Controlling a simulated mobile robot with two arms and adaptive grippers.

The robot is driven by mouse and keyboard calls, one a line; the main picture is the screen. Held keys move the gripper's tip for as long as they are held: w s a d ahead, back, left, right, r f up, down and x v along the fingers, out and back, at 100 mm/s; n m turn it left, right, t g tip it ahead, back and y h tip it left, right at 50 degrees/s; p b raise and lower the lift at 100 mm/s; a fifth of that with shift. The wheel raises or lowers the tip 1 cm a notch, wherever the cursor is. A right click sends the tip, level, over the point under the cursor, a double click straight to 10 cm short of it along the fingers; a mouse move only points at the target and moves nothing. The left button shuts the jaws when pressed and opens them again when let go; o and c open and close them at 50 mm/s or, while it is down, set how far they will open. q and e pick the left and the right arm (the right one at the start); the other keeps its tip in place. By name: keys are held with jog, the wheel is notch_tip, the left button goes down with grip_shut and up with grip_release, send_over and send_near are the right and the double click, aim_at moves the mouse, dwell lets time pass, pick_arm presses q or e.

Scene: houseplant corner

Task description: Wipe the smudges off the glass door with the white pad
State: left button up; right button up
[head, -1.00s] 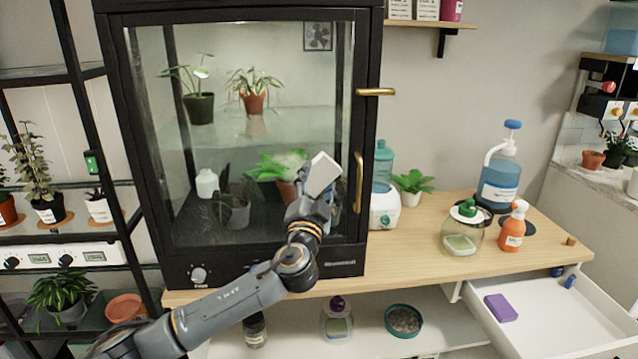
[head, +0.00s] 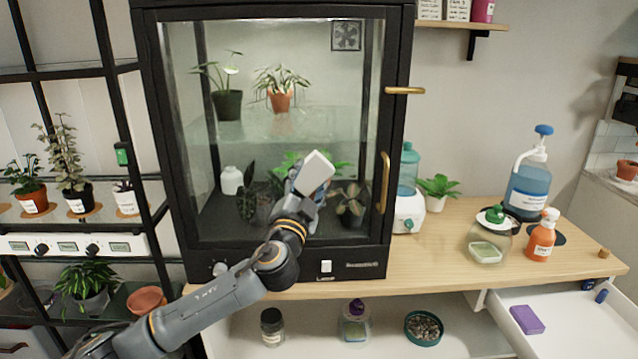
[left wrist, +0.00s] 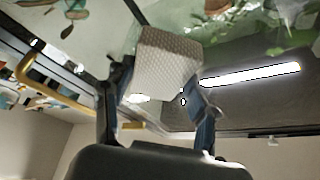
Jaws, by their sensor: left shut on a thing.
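The glass door (head: 226,185) is the black-framed front of a plant cabinet, with gold handles (head: 384,182) at its right side. My left gripper (head: 305,190) is shut on the white pad (head: 314,172), in front of the lower middle of the door. In the left wrist view the textured pad (left wrist: 167,62) sits between the two fingers, close to the glass. I cannot tell whether it touches. Smudges are hard to tell from reflections; the pad and arm hide part of the glass. My right gripper is not in view.
Right of the cabinet, the wooden counter (head: 445,262) holds a water dispenser (head: 408,200), a blue pump bottle (head: 530,180), a glass jar (head: 489,240) and an orange spray bottle (head: 541,238). An open drawer (head: 575,325) holds a purple block (head: 527,319). Plant shelves stand left.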

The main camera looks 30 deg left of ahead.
aim_at(347, 159)
pick_arm(q)
jog(key=shift+s+a+r+p, duration=0.1)
jog(key=shift+s+a+r, duration=0.3)
jog(key=shift+a, duration=0.25)
jog(key=shift+s+a+r+p, duration=0.15)
jog(key=shift+s+a+r, duration=0.25)
jog(key=shift+a, duration=0.2)
jog(key=shift+s+a+r+p, duration=0.1)
jog(key=shift+s+a+r, duration=0.3)
jog(key=shift+a, duration=0.25)
jog(key=shift+w+d, duration=0.45)
jog(key=shift+d, duration=0.25)
jog(key=shift+w+d, duration=0.45)
jog(key=shift+d, duration=0.25)
jog(key=shift+w+d, duration=0.35)
jog(key=shift+d, duration=0.2)
jog(key=shift+w+d+f, duration=0.1)
jog(key=shift+w+d, duration=0.35)
jog(key=shift+d, duration=0.3)
jog(key=shift+w+d, duration=0.5)
jog(key=shift+d, duration=0.3)
jog(key=shift+w+d, duration=0.45)
jog(key=shift+d, duration=0.4)
jog(key=shift+w+d, duration=0.5)
jog(key=shift+d, duration=0.3)
jog(key=shift+a, duration=0.15)
